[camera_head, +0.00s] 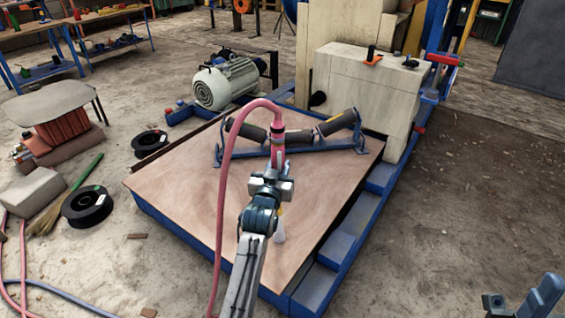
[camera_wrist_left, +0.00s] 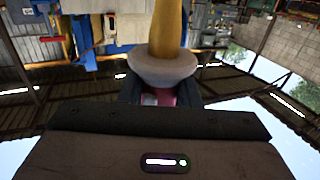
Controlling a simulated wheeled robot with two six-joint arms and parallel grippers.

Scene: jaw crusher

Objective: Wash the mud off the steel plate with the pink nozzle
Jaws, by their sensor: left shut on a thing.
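The pink nozzle (camera_head: 278,150) is held by my left gripper (camera_head: 275,172) above the plate. Its pink hose (camera_head: 224,180) loops up from the back end and down to the left. My right gripper (camera_head: 525,300) is partly cut off at the bottom right corner.
A roller bracket (camera_head: 325,150) stands at the plate's back edge, close to the nozzle. Behind it is a large pale machine housing (camera_head: 362,95) and a motor (camera_head: 227,82). Black spools (camera_head: 87,206), a broom and hoses lie on the left floor. The right floor is clear.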

